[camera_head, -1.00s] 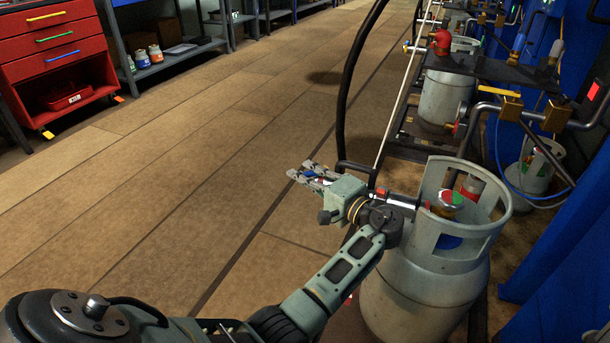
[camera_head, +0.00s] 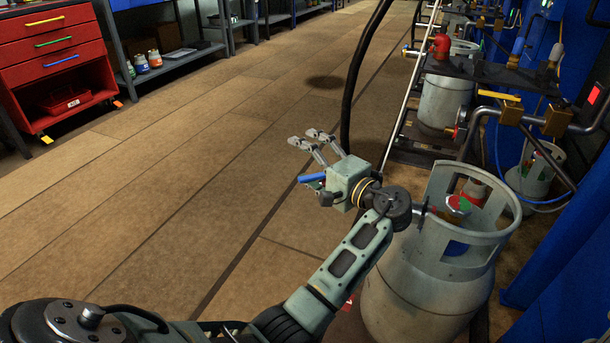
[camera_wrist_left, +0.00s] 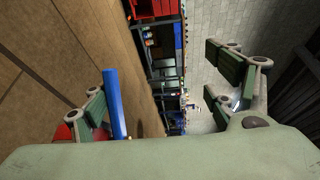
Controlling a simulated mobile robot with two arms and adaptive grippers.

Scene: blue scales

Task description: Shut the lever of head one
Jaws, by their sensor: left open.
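A blue lever handle (camera_head: 312,178) shows beside the fingers of my left gripper (camera_head: 313,158). In the left wrist view, the blue lever (camera_wrist_left: 115,104) stands close to the inner side of the left finger. My left gripper (camera_wrist_left: 165,95) is open there, with a wide gap between its fingers. I cannot tell whether a finger touches the lever. The filling head is mostly hidden behind my gripper and wrist. A grey gas cylinder (camera_head: 405,295) stands just right of my wrist, its valve (camera_head: 456,205) inside the collar. My right gripper is not in view.
A black hose (camera_head: 352,95) hangs behind my gripper. More cylinders (camera_head: 444,102), pipes and a yellow-handled valve (camera_head: 500,96) line the right, beside blue curtains (camera_head: 560,240). A red drawer cabinet (camera_head: 55,60) stands far left. The wooden floor (camera_head: 180,190) left of my arm is clear.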

